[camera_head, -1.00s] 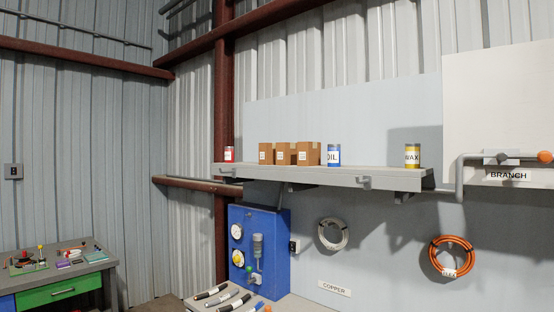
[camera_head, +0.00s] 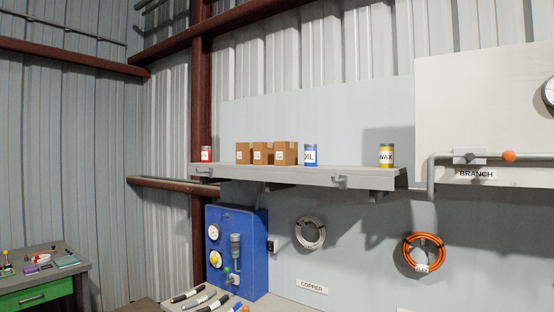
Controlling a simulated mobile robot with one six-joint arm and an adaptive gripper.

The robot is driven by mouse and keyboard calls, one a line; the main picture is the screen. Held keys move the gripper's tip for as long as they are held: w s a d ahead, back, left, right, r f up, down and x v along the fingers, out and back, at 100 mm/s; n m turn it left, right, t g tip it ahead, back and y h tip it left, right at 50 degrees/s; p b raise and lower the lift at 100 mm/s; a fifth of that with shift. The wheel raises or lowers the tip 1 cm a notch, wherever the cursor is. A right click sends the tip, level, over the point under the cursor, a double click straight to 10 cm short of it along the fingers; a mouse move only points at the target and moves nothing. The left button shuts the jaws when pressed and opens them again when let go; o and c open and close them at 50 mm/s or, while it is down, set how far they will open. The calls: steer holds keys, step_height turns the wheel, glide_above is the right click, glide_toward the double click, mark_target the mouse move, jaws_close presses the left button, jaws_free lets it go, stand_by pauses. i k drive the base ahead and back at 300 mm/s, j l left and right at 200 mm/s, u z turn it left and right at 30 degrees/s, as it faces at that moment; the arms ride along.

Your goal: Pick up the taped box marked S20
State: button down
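Three brown taped boxes stand side by side on the grey wall shelf: a left box (camera_head: 243,153), a middle box (camera_head: 262,153) and a right box (camera_head: 286,153). Each has a white label on its front, but the print is too small to read, so I cannot tell which is marked S20. The right box looks the largest. My gripper is not in view.
The shelf (camera_head: 357,179) also holds a red can (camera_head: 206,154), a blue OIL can (camera_head: 310,155) and a yellow WAX can (camera_head: 386,155). Below are a blue panel (camera_head: 236,250), hanging coils and a bench with dark rods. A pipe (camera_head: 431,178) juts out at right.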

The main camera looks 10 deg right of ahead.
mark_target(286, 152)
steer(key=i+j+z, duration=0.1)
steer(key=i, duration=0.35)
steer(key=i+j, duration=0.25)
steer(key=i, duration=0.2)
steer(key=i+j+z, duration=0.15)
steer(key=i, duration=0.3)
